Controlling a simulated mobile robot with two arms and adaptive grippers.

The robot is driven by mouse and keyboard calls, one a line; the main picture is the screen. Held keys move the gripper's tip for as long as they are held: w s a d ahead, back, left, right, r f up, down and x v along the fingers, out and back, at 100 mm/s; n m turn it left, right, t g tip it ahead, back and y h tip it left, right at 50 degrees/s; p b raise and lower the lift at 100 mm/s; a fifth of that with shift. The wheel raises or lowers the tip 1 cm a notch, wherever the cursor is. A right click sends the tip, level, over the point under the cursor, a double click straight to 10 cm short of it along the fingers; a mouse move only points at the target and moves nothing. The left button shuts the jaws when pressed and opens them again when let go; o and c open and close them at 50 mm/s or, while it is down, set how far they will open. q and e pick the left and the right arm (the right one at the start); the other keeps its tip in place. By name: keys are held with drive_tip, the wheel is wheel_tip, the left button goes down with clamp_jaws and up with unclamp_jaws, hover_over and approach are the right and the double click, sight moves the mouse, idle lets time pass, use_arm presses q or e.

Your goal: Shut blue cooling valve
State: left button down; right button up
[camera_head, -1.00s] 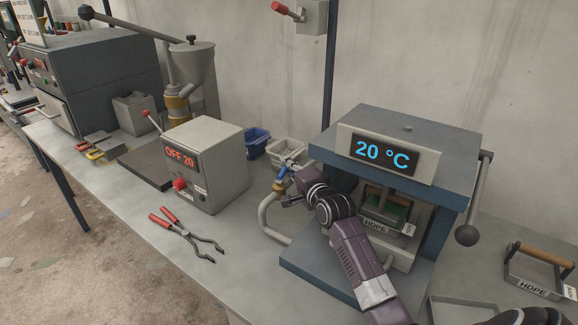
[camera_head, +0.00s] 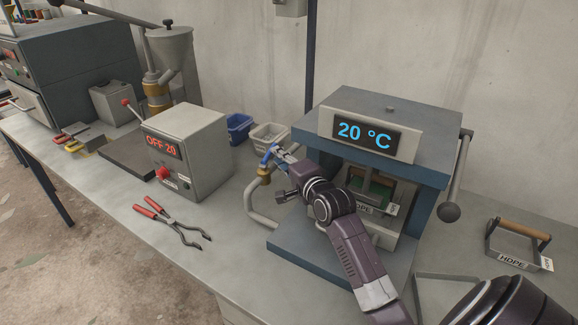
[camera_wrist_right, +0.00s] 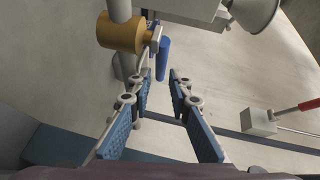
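The blue valve handle (camera_head: 268,154) sits on a brass valve body (camera_head: 264,174) on a grey bent pipe, left of the press. In the right wrist view the handle (camera_wrist_right: 163,60) lies alongside the pipe, beside the brass body (camera_wrist_right: 122,32). My right gripper (camera_head: 280,153) is close to the handle. In the wrist view its blue-padded fingers (camera_wrist_right: 163,88) are apart and empty, with the handle just beyond the fingertips. I cannot tell whether a finger touches it. My left gripper is not in view.
The press (camera_head: 400,120) reads 20 °C and stands right beside my right arm. A control box (camera_head: 195,150) reading OFF 20 and red-handled tongs (camera_head: 170,222) are to the left. Blue (camera_head: 238,126) and white (camera_head: 268,136) bins stand behind the valve.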

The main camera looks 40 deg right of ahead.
drive_tip(key=s, duration=0.6)
drive_tip(key=shift+s+a+r, duration=0.2)
drive_tip(key=shift+a+r, duration=0.25)
drive_tip(key=shift+c, duration=1.3)
drive_tip(key=p, duration=0.4)
drive_tip(key=s+d+r+p, duration=0.1)
drive_tip(key=p, duration=0.4)
drive_tip(key=shift+s+r, duration=0.1)
drive_tip(key=shift+s, duration=0.15)
clamp_jaws()
drive_tip(key=w+d+f+p, duration=0.1)
drive_tip(key=w+f+p, duration=0.1)
drive_tip(key=w, duration=0.7)
drive_tip(key=shift+w+d, duration=0.15)
drive_tip(key=shift+d, duration=0.05)
